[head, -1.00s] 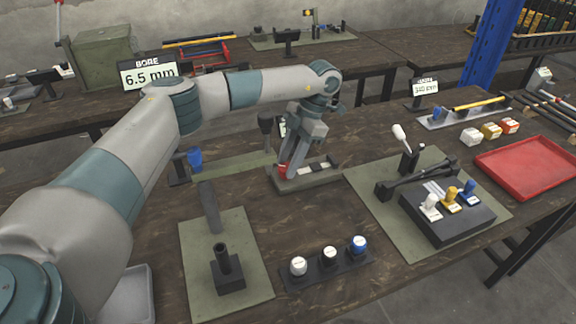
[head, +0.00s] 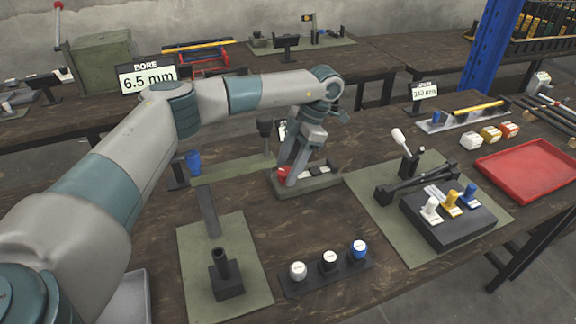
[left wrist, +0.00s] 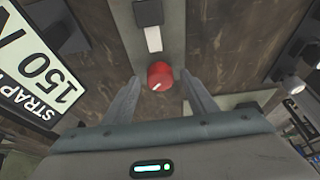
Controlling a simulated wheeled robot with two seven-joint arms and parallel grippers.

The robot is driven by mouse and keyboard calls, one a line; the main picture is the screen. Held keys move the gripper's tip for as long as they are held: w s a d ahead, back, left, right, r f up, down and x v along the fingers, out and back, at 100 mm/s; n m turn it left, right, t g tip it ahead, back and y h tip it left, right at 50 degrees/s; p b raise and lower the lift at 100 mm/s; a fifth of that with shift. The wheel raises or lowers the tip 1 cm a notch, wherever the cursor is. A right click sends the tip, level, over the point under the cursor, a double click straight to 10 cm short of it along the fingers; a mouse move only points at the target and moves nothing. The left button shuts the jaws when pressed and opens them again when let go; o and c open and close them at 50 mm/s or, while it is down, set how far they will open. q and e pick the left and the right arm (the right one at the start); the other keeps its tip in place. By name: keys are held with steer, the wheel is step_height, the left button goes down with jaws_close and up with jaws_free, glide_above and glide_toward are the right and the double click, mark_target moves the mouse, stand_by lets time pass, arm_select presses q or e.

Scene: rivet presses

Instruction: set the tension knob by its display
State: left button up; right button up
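The red tension knob (left wrist: 160,75) with a white pointer line sits on a grey base (left wrist: 172,14). In the head view the knob (head: 282,174) is partly covered by my left gripper (head: 289,176). In the left wrist view my left gripper (left wrist: 162,88) is open, with one finger on each side of the knob and gaps between. A white display (left wrist: 38,75) at the left reads "STRAP" and "150 N", with its edges cut off. In the head view this display (head: 282,131) is mostly hidden behind my wrist. My right gripper is not in view.
Several knobs on a black strip (head: 328,277) stand at the front. A green mat with a black post (head: 222,256) lies left. A lever press (head: 412,176) and a black block (head: 447,220) stand right, near a red tray (head: 530,166). Bare tabletop lies between.

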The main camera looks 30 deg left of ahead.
arm_select(q)
steer(key=shift+w+d+r, duration=0.2)
steer(key=shift+r, duration=0.45)
steer(key=b+v, duration=0.1)
steer(key=v, duration=1.5)
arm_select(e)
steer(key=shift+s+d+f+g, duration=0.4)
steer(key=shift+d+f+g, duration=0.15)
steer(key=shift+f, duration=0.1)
